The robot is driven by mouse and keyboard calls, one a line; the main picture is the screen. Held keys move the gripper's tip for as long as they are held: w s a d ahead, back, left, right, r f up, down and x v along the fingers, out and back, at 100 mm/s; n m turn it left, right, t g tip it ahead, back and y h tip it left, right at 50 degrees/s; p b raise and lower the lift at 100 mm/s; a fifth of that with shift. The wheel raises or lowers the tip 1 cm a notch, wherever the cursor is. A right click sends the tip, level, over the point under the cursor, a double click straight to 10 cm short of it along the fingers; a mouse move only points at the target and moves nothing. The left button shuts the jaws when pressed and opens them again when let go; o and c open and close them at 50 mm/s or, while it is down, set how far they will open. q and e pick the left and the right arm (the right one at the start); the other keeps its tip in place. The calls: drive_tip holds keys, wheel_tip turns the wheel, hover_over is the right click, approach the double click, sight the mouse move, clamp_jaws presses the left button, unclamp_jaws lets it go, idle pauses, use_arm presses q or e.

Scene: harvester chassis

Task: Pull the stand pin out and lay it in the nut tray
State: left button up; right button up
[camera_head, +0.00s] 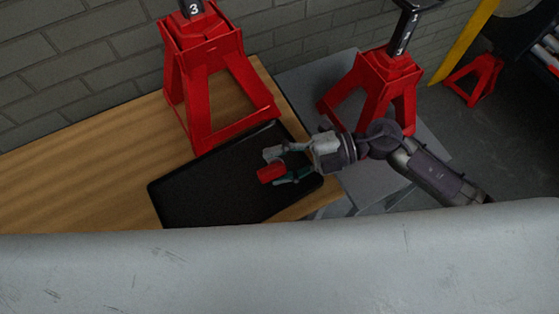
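The nut tray (215,189) is a shallow black tray lying on the wooden bench top. My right gripper (275,167) reaches in from the right and is over the right part of the tray. A short red cylindrical piece (270,173), which looks like the stand pin's grip, sits between its fingertips. The gripper appears shut on it; the rest of the pin is hidden. I cannot tell how high the piece is above the tray floor. The visible part of the tray looks empty. My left gripper is not in view.
A red jack stand (205,80) marked 3 stands on the bench behind the tray. Another red jack stand (375,88) is on a grey surface to the right, close behind my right arm. A large grey panel (280,270) covers the foreground. The bench's left part (75,190) is clear.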

drive_tip(key=v, duration=1.2)
idle(0.6)
